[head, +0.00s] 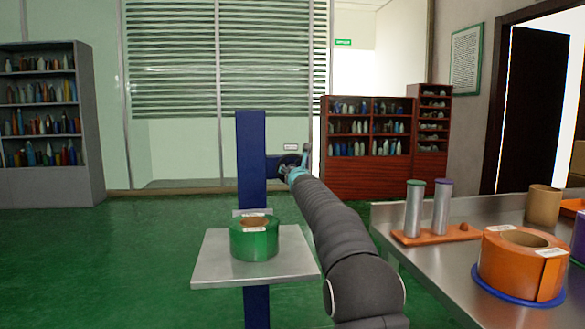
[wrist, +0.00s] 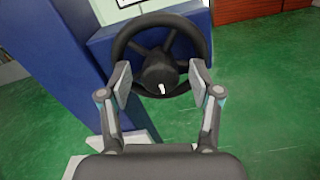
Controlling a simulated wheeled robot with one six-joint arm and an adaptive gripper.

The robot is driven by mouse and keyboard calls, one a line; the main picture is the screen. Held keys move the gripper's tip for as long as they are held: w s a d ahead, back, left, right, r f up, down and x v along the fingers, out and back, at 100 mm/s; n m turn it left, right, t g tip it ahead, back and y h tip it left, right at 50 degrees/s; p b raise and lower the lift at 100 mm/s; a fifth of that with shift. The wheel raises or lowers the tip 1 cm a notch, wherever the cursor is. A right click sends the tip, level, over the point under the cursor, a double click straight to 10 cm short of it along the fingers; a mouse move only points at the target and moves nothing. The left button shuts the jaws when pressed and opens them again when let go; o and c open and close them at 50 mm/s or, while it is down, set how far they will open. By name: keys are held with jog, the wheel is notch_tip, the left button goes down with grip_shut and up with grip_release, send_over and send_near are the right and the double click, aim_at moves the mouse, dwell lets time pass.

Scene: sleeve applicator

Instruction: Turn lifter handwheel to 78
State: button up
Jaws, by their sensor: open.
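The lifter handwheel (wrist: 168,20) is a black spoked wheel on the side of the blue lifter column (head: 251,165). Its dark hub (wrist: 160,70) carries a small white mark pointing down in the wrist view. In the head view the wheel is small and mostly hidden by my arm. My gripper (wrist: 160,78) is open, with one finger on each side of the hub, over the lower half of the wheel; I cannot tell whether either finger touches it. A white plate (head: 291,147) sits above the wheel; no number is readable.
The lifter's grey platform (head: 215,265) bears a green roll (head: 254,240). A metal table (head: 430,270) at right holds an orange roll (head: 515,270), a rack with two cylinders (head: 413,208) and a brown roll (head: 543,205). Green floor is clear at left.

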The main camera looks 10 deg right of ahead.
jog(key=c, duration=1.1)
jog(key=shift+c, duration=0.2)
jog(key=shift+m, duration=0.3)
